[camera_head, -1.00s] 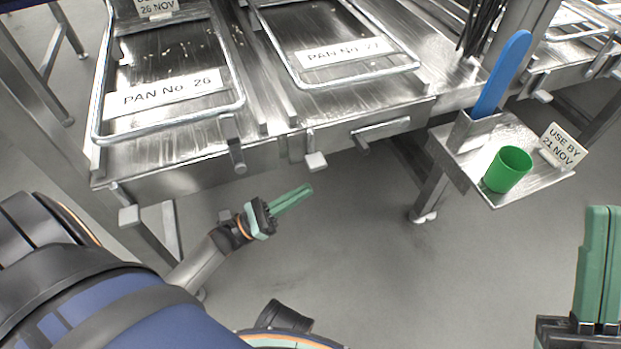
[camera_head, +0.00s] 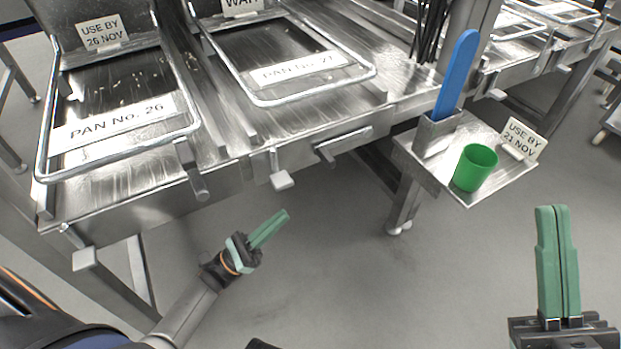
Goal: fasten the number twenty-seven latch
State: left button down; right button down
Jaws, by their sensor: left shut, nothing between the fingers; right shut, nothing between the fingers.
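The pan labelled PAN No. 27 (camera_head: 316,91) sits on the steel bench, its wire rim around it. Below its front edge are a metal bar handle (camera_head: 343,146) lying roughly along the bench face and, left of it, a small lever with a pale square end (camera_head: 282,180). I cannot tell for certain which of these is the latch. My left gripper (camera_head: 285,213) is shut and empty, its green fingers pointing up right, appearing just below the square end with a visible gap. My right gripper (camera_head: 552,208) is shut, empty and upright at lower right, away from the bench.
PAN No. 26 (camera_head: 150,120) stands left, with its bar (camera_head: 194,172) jutting outward and a square-ended lever (camera_head: 85,258). A side shelf (camera_head: 487,193) holds a green cup (camera_head: 475,167), a blue paddle (camera_head: 457,75) and a date card (camera_head: 523,138). The floor below is open.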

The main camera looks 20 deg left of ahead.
pick_arm(q)
jog(key=s+r+p+x, duration=0.1)
jog(key=r+p+x, duration=0.1)
jog(key=x, duration=1)
jog(key=shift+a+r, duration=0.2)
jog(key=shift+r, duration=0.15)
pick_arm(e)
jog(key=shift+s+d+r, duration=0.1)
jog(key=shift+r, duration=0.9)
pick_arm(q)
jog(key=shift+w, duration=0.1)
